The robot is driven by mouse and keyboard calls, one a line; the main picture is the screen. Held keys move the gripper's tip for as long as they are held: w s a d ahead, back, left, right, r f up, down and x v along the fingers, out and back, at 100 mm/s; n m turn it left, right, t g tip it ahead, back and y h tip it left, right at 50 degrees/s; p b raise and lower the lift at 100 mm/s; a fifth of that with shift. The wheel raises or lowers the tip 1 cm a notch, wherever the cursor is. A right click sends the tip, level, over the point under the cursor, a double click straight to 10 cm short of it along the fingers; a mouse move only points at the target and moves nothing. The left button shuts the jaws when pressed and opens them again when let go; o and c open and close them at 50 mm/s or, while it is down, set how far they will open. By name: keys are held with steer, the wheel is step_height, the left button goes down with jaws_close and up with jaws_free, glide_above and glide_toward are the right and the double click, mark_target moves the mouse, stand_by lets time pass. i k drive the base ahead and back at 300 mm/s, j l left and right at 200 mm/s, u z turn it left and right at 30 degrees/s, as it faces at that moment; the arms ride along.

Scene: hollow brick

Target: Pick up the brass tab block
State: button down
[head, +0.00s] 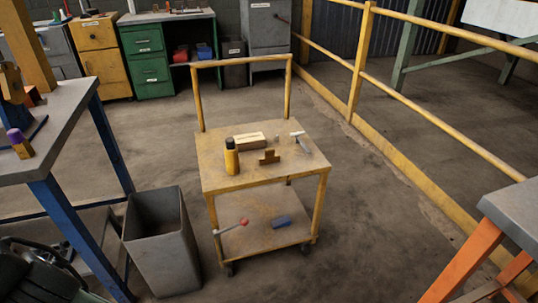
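The brass tab block (269,157) is a small brown-gold piece with a raised tab in its middle. It stands on the top shelf of the yellow cart (225,182), near the front middle. My gripper (42,262) appears as dark parts at the lower left corner, cut off by the picture edge. It is low beside the blue-legged bench, far from the block and apart from the cart. I cannot make out whether its fingers are open or shut.
Near the block stand a yellow bottle with a black cap (231,158), a pale wooden box (249,141) and a small hammer-like tool (299,141). The lower shelf holds a red-ended tool (232,227) and a blue block (281,222). A grey bin (164,245) stands left of the cart.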

mark_target(270, 157)
steer(key=i+l, duration=0.25)
steer(key=l, duration=0.15)
steer(key=i+l, duration=0.25)
steer(key=l, duration=0.15)
steer(key=i+l, duration=0.3)
steer(key=l, duration=0.1)
